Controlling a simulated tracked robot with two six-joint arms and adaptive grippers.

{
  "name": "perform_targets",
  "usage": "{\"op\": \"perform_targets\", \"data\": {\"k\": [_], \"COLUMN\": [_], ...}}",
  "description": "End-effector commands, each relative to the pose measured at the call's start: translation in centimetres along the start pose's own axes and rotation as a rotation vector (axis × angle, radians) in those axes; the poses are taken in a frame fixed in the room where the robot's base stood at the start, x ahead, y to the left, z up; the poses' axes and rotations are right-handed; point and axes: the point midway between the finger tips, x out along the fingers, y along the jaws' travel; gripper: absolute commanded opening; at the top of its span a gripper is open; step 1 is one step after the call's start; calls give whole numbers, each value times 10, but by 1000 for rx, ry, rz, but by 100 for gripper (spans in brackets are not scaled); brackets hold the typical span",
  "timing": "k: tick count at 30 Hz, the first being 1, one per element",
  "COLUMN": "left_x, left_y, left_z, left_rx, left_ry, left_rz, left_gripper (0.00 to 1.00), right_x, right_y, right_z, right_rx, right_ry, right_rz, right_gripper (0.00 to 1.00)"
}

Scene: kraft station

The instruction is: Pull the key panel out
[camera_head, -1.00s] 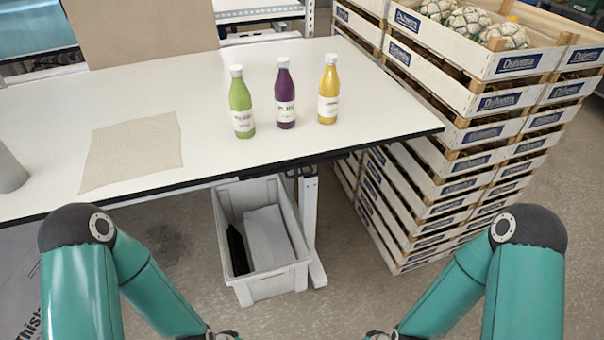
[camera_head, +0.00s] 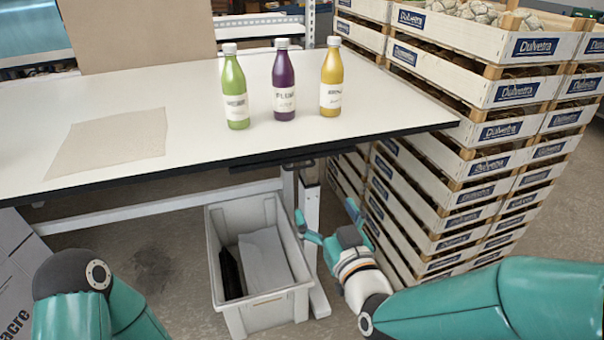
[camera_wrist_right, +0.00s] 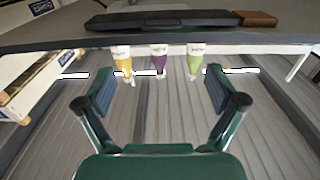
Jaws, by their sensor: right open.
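The key panel appears to be the flat dark piece (camera_head: 275,160) tucked under the front edge of the white table (camera_head: 385,115). In the right wrist view, which is upside down, a long dark panel (camera_wrist_right: 165,19) lies along the table edge. My right gripper (camera_head: 328,220) is open and empty, below the table edge and the panel, in front of the table leg. In the wrist view its two spread fingers (camera_wrist_right: 160,92) are apart from the panel. My left gripper is out of view; only my left arm shows.
Green (camera_head: 235,90), purple (camera_head: 284,85) and yellow (camera_head: 331,80) bottles stand upright on the table. A grey bin (camera_head: 268,309) sits below. Stacked wooden crates (camera_head: 463,192) stand close on the right. A small brown block (camera_wrist_right: 257,18) is beside the panel.

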Motion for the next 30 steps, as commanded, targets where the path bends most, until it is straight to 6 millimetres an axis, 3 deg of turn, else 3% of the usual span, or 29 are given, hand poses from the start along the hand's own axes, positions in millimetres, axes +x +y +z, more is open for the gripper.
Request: {"op": "perform_targets", "data": {"k": [18,24,30], "left_x": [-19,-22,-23], "left_y": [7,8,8], "left_z": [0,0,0], "left_rx": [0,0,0], "left_ry": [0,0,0], "left_rz": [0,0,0], "left_gripper": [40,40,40], "right_x": [122,146,155], "right_y": [0,0,0], "right_z": [1,2,2], "right_rx": [2,2,3], "right_ry": [-5,-7,-6], "right_rz": [-1,-1,-1], "right_gripper": [94,94,94]}}
